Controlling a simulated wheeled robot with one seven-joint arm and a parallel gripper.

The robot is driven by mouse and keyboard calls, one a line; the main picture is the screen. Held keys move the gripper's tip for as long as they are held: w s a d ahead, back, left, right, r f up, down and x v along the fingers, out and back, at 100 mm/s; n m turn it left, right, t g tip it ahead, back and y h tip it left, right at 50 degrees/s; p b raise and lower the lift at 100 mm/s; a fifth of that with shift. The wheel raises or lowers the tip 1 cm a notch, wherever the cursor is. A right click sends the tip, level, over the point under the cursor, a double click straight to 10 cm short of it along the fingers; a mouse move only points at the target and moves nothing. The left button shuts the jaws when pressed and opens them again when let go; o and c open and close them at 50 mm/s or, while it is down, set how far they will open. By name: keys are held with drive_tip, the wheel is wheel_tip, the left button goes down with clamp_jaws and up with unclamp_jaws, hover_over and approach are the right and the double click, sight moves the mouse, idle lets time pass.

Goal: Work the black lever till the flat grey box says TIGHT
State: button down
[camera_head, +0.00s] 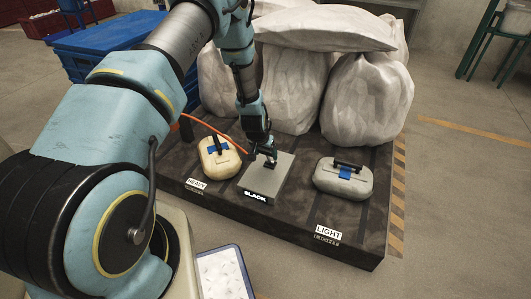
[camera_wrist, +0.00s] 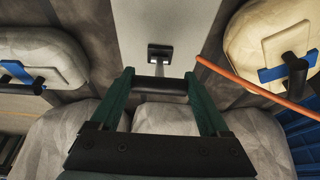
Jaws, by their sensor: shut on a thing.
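The flat grey box (camera_head: 284,180) lies on the dark platform, and its front label (camera_head: 255,196) reads SLACK. My gripper (camera_head: 266,152) is above the box's far part. In the wrist view, my gripper (camera_wrist: 159,79) is shut on the black lever's crossbar (camera_wrist: 160,84), which spans between the two green fingers. A short metal stem joins the bar to a black slot (camera_wrist: 160,53) in the box top. The label does not show in the wrist view.
A cream case (camera_head: 219,165) marked HEAVY stands left of the box. A grey-beige case (camera_head: 343,184) marked LIGHT stands to the right. Large white sacks (camera_head: 367,98) stand behind. An orange cable (camera_head: 216,130) runs close by my gripper. Blue crates (camera_head: 100,42) are at back left.

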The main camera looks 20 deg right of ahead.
drive_tip(key=shift+c, duration=1.1)
unclamp_jaws()
drive_tip(key=shift+s+a+f, duration=0.15)
drive_tip(key=shift+s+f, duration=0.05)
drive_tip(key=shift+o, duration=1.1)
drive_tip(key=shift+w, duration=0.1)
drive_tip(key=shift+r, duration=0.3)
drive_tip(key=p+v, duration=0.2)
drive_tip(key=v, duration=0.8)
drive_tip(key=shift+r, duration=0.2)
